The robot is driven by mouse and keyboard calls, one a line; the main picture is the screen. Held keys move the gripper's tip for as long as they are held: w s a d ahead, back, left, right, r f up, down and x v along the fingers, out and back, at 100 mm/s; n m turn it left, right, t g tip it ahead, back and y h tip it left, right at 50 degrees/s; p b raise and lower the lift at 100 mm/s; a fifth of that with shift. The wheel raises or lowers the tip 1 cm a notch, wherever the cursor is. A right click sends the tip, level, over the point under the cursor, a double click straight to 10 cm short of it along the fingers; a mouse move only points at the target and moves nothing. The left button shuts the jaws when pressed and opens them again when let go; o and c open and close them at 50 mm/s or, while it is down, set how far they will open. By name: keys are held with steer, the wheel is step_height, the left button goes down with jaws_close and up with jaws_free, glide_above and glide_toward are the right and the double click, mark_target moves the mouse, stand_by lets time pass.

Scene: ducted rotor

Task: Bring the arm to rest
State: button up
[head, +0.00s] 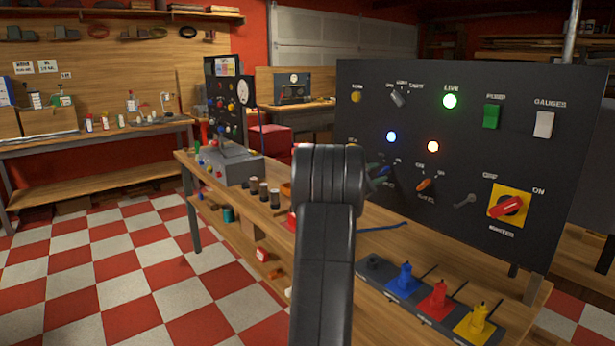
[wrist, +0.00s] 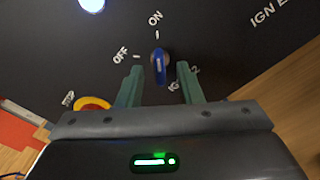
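My gripper (wrist: 158,84) is open in the wrist view, its two green fingers apart on either side of a blue knob (wrist: 158,66) on the dark panel. A gap shows between the knob and each finger. The knob's pointer stands upright, roughly toward the ON label. OFF is marked to its left. In the head view my arm rises dark in the middle and hides part of the panel (head: 480,140).
An orange knob (head: 424,184) and a red master switch (head: 506,207) lie to the right. Blue, red and yellow levers (head: 437,300) stand on the bench below. Checkered floor (head: 120,260) at left is clear.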

steer(key=shift+x, duration=0.8)
steer(key=shift+r+p, duration=0.1)
steer(key=shift+p, duration=0.25)
steer(key=shift+a, duration=0.1)
steer(key=shift+s+f+b, duration=0.1)
steer(key=shift+f+b, duration=0.15)
steer(key=shift+b, duration=0.25)
